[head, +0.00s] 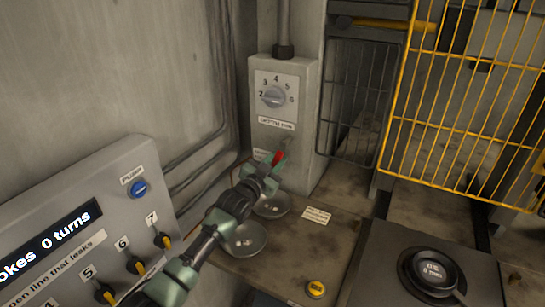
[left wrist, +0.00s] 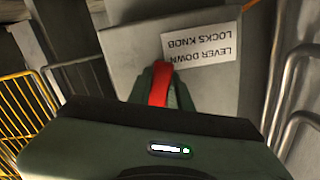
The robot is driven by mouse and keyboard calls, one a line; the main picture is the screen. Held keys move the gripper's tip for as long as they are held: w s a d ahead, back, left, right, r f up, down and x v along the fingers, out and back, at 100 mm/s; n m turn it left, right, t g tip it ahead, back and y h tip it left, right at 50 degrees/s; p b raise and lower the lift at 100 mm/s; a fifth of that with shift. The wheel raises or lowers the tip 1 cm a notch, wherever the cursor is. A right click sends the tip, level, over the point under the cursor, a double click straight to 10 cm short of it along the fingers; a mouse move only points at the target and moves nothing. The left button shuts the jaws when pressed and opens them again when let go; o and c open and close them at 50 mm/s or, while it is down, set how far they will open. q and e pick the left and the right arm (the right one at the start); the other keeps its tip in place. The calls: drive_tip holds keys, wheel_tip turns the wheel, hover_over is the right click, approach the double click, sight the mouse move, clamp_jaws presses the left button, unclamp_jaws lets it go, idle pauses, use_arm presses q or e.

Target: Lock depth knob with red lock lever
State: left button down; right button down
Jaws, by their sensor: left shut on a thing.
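The depth knob (head: 273,96) is a grey dial on a white plate with numbers around it, on the front of a grey box (head: 305,130). The red lock lever (head: 278,157) is low on that box, below the knob. In the left wrist view the red lever (left wrist: 161,84) sits between my left gripper's fingers (left wrist: 163,90). My left gripper (head: 274,165) is shut on it, and the fingers hide part of the lever. A label (left wrist: 200,45) beside it reads "LEVER DOWN LOCKS KNOB", upside down in that view. My right gripper is not in view.
Two metal bowls (head: 250,239) sit on the bench (head: 325,250) under my left arm. A sloped panel (head: 80,220) with several knobs is at left. A yellow wire guard (head: 450,110) is at right. A black dial (head: 432,272) is at the lower right.

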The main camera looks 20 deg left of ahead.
use_arm(q)
drive_tip(key=shift+s+d+f+n, duration=0.1)
drive_tip(key=shift+d+f+n, duration=0.35)
drive_tip(key=shift+n, duration=0.45)
drive_tip(key=shift+d+n, duration=0.65)
drive_tip(key=shift+n, duration=0.45)
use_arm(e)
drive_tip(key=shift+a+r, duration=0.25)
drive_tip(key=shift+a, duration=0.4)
use_arm(q)
drive_tip(key=shift+d, duration=0.1)
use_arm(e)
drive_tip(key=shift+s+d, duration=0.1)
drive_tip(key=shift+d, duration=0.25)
use_arm(q)
drive_tip(key=c, duration=1.3)
unclamp_jaws()
drive_tip(key=shift+r, duration=0.15)
drive_tip(key=shift+s, duration=0.1)
